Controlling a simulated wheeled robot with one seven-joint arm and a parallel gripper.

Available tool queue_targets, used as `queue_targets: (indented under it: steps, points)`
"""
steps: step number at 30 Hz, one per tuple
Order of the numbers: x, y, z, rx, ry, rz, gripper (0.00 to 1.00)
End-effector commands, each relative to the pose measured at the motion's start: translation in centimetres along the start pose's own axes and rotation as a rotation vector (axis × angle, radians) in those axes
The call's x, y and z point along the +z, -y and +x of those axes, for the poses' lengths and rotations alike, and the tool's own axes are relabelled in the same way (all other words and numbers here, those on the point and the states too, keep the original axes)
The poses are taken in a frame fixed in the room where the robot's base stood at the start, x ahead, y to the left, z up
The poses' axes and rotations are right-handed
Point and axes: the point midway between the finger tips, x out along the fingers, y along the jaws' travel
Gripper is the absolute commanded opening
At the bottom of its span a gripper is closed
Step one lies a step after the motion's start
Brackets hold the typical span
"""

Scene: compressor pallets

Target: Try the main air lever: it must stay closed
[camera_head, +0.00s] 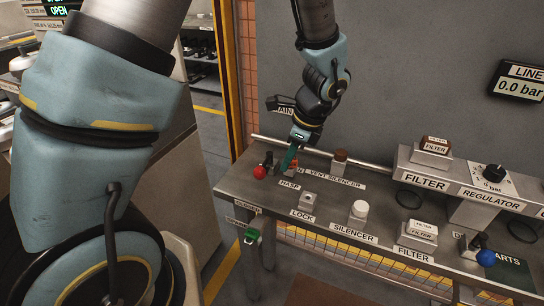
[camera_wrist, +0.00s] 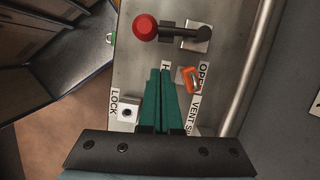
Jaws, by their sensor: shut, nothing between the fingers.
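The main air lever has a red ball knob (camera_head: 260,172) and stands at the left end of the grey bench. In the wrist view the red knob (camera_wrist: 145,27) is at the top, its black handle running right to a metal block (camera_wrist: 197,38). My gripper (camera_head: 288,160) is shut and empty, just right of the lever. In the wrist view its green fingertips (camera_wrist: 161,72) are below the handle, apart from the knob. An orange piece (camera_wrist: 188,79) lies right of the fingertips, near a partly hidden "OPEN" label. The "MAIN AIR" sign is partly hidden by my arm.
A block (camera_head: 308,199) labelled LOCK, white silencer (camera_head: 359,211), filters (camera_head: 436,146) and a regulator (camera_head: 494,174) stand along the bench (camera_head: 335,205). A blue-knobbed lever (camera_head: 486,258) is at right. The line display (camera_head: 520,82) reads 0.0 bar.

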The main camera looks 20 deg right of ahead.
Motion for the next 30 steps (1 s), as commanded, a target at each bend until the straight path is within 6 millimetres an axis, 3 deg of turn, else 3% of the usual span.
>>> queue_targets:
  steps: [3,9,21,30]
  points:
    - [2.0,0.0,0.5,0.002,0.001,-0.004,0.00]
    - [3.4,0.0,1.4,0.001,0.001,-0.001,0.00]
    - [3.6,0.0,1.7,0.000,0.000,-0.001,0.00]
    - [5.1,-0.2,2.3,0.003,0.003,-0.002,0.00]
